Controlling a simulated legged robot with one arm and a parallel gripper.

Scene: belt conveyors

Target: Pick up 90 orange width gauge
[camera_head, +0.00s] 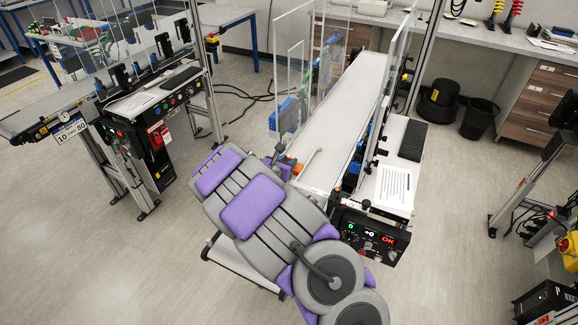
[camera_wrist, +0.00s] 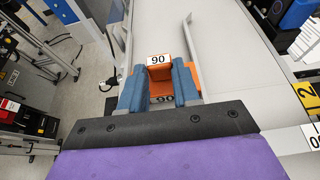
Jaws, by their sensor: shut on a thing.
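The orange width gauge (camera_wrist: 160,83) with a white label reading 90 sits between the two blue fingers of my gripper (camera_wrist: 159,78) in the wrist view. The fingers are shut on it, one on each side. Its lower part is partly hidden by the fingers and the dark wrist plate. In the head view my arm covers the near end of the conveyor and hides most of my gripper. A small orange piece (camera_head: 307,160) shows there just beyond my arm, at the belt's left edge; I cannot tell if it is part of the gauge.
The pale conveyor belt (camera_head: 340,105) runs away from me, with clear panels along its sides. A control box (camera_head: 370,236) with lit displays is at its near right end, beside a white sheet (camera_head: 393,184). Another conveyor (camera_head: 65,95) stands at left. Open floor lies between them.

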